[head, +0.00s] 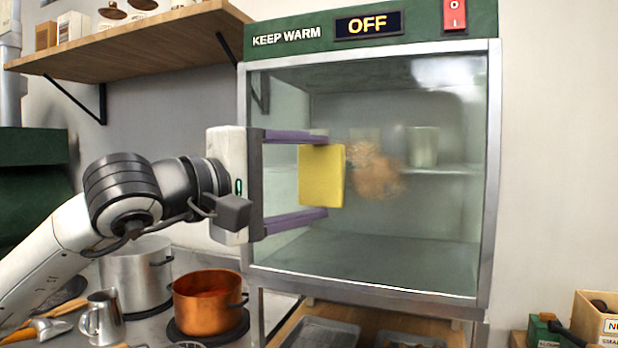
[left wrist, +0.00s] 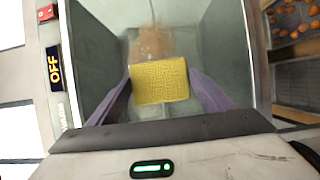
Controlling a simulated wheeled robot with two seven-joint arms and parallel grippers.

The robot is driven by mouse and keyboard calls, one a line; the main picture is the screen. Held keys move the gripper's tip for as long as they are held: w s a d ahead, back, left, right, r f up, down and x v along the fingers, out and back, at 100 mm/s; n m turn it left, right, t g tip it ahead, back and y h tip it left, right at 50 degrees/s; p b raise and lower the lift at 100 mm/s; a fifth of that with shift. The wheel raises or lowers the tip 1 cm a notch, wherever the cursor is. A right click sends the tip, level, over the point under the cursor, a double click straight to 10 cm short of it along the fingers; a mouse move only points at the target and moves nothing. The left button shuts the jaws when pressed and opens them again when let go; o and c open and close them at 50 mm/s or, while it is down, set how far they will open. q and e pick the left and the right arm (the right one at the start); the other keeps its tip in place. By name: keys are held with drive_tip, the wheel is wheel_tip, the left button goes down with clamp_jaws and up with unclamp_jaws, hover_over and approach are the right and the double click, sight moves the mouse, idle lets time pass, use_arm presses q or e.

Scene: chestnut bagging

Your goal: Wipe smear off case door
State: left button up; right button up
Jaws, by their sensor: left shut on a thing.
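The keep-warm case has a glass door (head: 430,240) in a metal frame, below a green header that reads OFF. A brown smear (head: 378,176) is on the door, left of its middle; it also shows in the left wrist view (left wrist: 152,42). My left gripper (head: 325,176) is shut on a yellow sponge (head: 321,176), held between its purple fingers in front of the door. The sponge (left wrist: 159,82) lies just left of the smear in the head view and hides any part behind it. I cannot tell whether it touches the glass. My right gripper is not in view.
A wooden shelf (head: 130,45) with jars is at the upper left. A copper pot (head: 207,304), a steel pot (head: 135,276) and a metal jug (head: 102,318) stand below my left arm. Trays (head: 325,333) sit under the case. A wooden crate (head: 594,318) is at the lower right.

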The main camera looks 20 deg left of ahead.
use_arm(q)
drive_tip(key=shift+w, duration=0.9)
